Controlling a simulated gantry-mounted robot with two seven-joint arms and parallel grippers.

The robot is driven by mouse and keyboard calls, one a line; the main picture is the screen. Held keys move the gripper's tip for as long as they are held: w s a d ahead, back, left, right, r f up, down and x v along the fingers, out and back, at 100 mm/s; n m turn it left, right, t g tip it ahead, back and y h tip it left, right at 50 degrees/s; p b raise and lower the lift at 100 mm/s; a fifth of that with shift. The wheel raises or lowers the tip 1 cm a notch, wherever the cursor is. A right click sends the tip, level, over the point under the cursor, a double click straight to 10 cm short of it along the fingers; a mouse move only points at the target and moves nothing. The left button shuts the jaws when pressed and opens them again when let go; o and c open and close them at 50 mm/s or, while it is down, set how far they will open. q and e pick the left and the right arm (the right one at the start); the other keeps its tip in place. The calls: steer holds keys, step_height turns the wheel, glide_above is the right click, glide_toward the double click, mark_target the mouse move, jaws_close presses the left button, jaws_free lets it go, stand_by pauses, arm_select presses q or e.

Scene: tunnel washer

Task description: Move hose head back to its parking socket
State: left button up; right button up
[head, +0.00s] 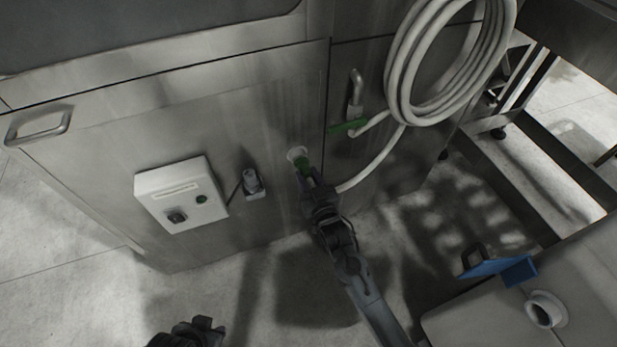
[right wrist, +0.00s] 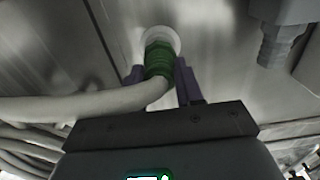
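The hose head (head: 304,167) is a green ribbed collar on the end of the white hose (head: 372,166). It points into a round white ring fitting (head: 295,153) on the steel panel; in the right wrist view the collar (right wrist: 158,60) meets the ring (right wrist: 165,37), though how deep it sits is hidden. My right gripper (head: 310,182) has one finger close on each side of the collar, which also shows in the right wrist view (right wrist: 161,82). My left gripper (head: 188,332) is only partly in view at the bottom edge; its fingers are unclear.
A grey fitting (head: 253,183) sits on the panel left of the ring, beside a white control box (head: 181,194). The coiled hose (head: 400,80) hangs upper right, near a green-levered tap (head: 348,127). A blue object (head: 497,267) and white cup-like part (head: 545,309) are lower right.

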steer(key=o, duration=0.5)
steer(key=shift+c, duration=0.2)
